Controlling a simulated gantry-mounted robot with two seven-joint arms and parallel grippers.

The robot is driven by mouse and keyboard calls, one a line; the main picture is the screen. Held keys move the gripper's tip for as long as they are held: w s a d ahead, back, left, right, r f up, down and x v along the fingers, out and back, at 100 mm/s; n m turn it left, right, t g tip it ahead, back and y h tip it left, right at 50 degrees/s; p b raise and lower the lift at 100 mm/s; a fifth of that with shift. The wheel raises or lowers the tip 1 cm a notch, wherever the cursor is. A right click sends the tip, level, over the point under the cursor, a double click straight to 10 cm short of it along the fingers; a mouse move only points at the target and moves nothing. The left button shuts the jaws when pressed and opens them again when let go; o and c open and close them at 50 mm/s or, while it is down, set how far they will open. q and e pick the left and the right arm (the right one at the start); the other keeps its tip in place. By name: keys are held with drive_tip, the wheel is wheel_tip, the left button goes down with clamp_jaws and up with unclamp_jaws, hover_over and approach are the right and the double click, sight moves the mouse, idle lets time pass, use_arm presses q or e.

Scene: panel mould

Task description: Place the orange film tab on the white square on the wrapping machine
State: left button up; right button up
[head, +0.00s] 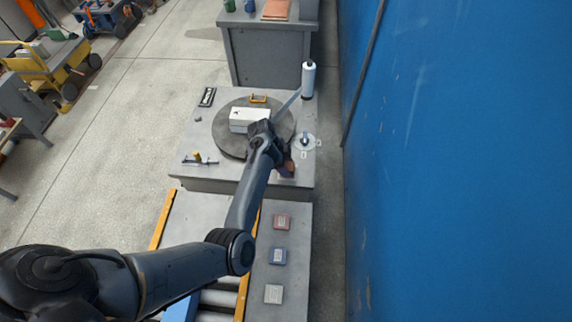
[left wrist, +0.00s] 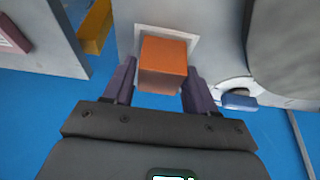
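The orange film tab (left wrist: 163,58) is a small block in the left wrist view. The white square (left wrist: 192,39) shows around its far side as a pale border on the grey machine top. The tab lies over the square; any small gap beneath it is hidden. My left gripper (left wrist: 160,85) has one dark finger close along each side of the tab and looks shut on it. In the head view my left gripper (head: 284,161) is low at the front right of the wrapping machine (head: 205,165), and its own wrist partly covers the tab. My right gripper is not in view.
The turntable (head: 226,140) bears a white box (head: 248,120). A film roll (head: 308,79) stands at the back right corner. A round white piece (head: 305,143) is just behind the gripper. Red (head: 282,222), blue (head: 278,256) and grey (head: 273,293) squares lie on the front table.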

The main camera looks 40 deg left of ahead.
use_arm(q)
drive_tip(key=o, duration=0.3)
drive_tip(key=shift+o, duration=0.2)
